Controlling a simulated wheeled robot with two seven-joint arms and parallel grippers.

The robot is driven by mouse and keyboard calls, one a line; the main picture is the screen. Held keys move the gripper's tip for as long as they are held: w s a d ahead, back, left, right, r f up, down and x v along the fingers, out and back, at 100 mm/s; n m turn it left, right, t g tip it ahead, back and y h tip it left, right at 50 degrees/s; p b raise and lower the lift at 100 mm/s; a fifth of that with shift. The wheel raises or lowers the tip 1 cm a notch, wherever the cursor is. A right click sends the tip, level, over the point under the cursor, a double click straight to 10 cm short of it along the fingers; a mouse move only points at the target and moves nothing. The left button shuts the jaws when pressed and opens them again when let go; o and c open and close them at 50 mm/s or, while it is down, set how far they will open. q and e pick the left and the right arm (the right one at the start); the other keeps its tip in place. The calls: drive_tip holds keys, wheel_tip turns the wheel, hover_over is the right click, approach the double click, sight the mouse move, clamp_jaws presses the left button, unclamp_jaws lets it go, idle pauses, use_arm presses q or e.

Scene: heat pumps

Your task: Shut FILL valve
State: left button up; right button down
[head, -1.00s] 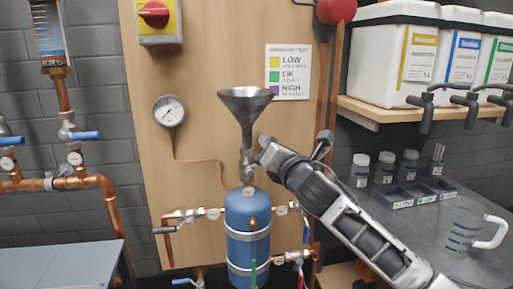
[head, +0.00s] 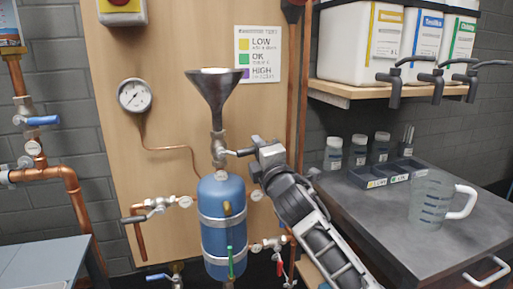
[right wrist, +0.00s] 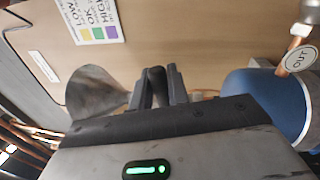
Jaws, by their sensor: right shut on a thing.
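The valve under the funnel (head: 218,148) sits between the dark metal funnel (head: 216,98) and the blue tank (head: 221,205). I take it as the FILL valve; its round tag is too small to read. Its dark lever (head: 240,153) points to the right, roughly level. My right gripper (head: 256,155) is shut on the lever's outer end. In the right wrist view the black lever end (right wrist: 156,78) sits between the two fingers, with the funnel (right wrist: 96,92) to the left and the tank (right wrist: 265,97) to the right. My left gripper is out of view.
Side valves (head: 157,206) and a red-handled valve (head: 279,264) branch off near the tank. A gauge (head: 135,95) is on the wooden panel. At right, a grey bench (head: 395,225) holds a measuring jug (head: 430,203), under a shelf of white containers (head: 362,42).

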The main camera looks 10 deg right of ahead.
drive_tip(key=shift+f+m+h+b, duration=0.4)
drive_tip(key=shift+f+m, duration=0.35)
drive_tip(key=shift+m, duration=0.15)
drive_tip(key=shift+f, duration=0.1)
drive_tip(key=c, duration=1.4)
unclamp_jaws()
drive_tip(key=s+d+f, duration=0.1)
drive_tip(key=s+f, duration=0.2)
drive_tip(key=s, duration=1.2)
drive_tip(key=shift+s, duration=0.3)
drive_tip(key=shift+d, duration=0.1)
